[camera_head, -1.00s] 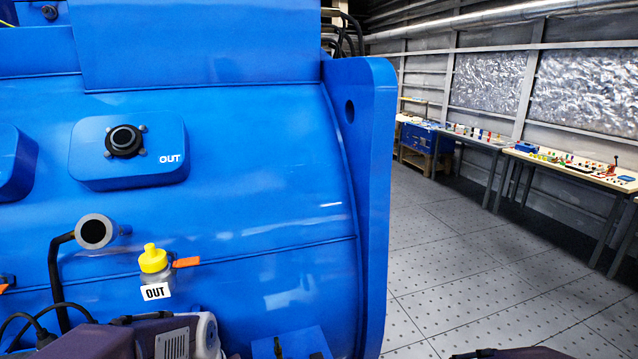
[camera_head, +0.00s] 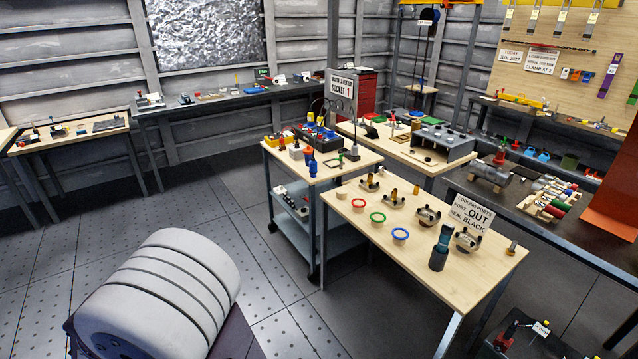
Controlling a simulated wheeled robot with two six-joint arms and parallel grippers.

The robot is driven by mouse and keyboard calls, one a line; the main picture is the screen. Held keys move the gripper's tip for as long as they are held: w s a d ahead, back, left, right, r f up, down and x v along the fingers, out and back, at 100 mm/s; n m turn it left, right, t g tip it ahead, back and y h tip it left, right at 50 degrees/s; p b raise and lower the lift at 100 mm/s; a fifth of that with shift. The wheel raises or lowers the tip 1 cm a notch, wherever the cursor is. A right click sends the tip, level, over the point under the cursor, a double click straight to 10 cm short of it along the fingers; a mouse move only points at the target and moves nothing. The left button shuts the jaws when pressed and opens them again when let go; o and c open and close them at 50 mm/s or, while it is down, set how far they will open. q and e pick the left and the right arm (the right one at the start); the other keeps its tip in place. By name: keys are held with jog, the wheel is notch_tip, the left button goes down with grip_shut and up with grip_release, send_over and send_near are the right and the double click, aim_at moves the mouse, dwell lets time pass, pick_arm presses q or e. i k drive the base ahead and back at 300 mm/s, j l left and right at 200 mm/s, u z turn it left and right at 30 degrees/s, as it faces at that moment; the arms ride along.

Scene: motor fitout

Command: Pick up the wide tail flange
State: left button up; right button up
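Several small metal flange-like fittings stand on the light wooden table (camera_head: 345,210) in the middle right. One fitting (camera_head: 429,216) is near the sign, a larger-looking one (camera_head: 468,240) is to its right, and smaller ones (camera_head: 370,183) are farther back. I cannot tell at this size which of them is the wide tail flange. Neither of my grippers is in view. A white ribbed rounded part at the lower left looks like part of my own arm.
A sign (camera_head: 471,213) reads cooling ports, out, seal black. Red (camera_head: 357,204), green (camera_head: 377,217) and blue (camera_head: 400,234) rings and a dark bottle-like item (camera_head: 440,248) share the table. A cart (camera_head: 318,165) stands behind it.

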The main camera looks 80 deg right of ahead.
aim_at(365, 185)
jog(key=z, duration=3.05)
jog(key=u, duration=5.1)
jog(key=z, duration=5.1)
